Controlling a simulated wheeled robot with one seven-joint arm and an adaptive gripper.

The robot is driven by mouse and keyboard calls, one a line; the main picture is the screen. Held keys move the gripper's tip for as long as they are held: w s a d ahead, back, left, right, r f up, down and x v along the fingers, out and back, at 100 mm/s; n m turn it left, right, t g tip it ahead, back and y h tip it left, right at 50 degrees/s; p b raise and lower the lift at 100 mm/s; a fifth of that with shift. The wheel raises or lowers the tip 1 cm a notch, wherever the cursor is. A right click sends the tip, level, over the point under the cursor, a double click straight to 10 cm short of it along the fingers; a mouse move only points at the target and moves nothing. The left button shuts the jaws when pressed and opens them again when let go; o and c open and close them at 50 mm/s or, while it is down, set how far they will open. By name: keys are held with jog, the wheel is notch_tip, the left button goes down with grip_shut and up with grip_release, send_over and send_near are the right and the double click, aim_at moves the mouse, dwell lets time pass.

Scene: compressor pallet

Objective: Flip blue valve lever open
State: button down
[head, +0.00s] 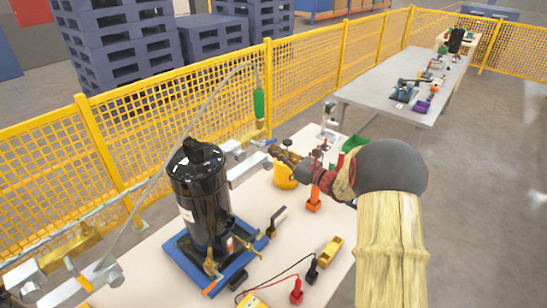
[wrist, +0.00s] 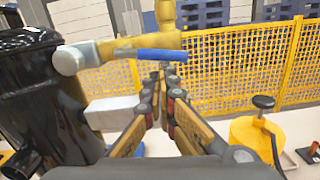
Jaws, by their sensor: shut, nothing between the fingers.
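The blue valve lever (wrist: 162,54) shows in the wrist view as a short blue bar lying across a brass valve body (wrist: 125,47). It lies roughly sideways in the picture. My gripper (wrist: 167,70) is shut and empty, with its fingertips just below the lever's right half in the wrist view. I cannot tell whether the tips touch the lever. In the head view my gripper (head: 276,149) reaches left toward the pipe fittings (head: 250,167) beside the black compressor (head: 200,195). The lever is too small to make out clearly there.
The compressor stands on a blue pallet (head: 178,248) on a light table. A yellow pot (head: 285,177) sits below my gripper. A multimeter (head: 252,300), clips and a yellow tool (head: 330,248) lie in front. A yellow mesh fence (head: 185,120) runs close behind.

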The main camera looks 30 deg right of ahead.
jog(key=shift+w+d+r, duration=0.1)
jog(key=shift+d+r, duration=0.05)
jog(key=shift+r, duration=0.15)
dwell(0.5)
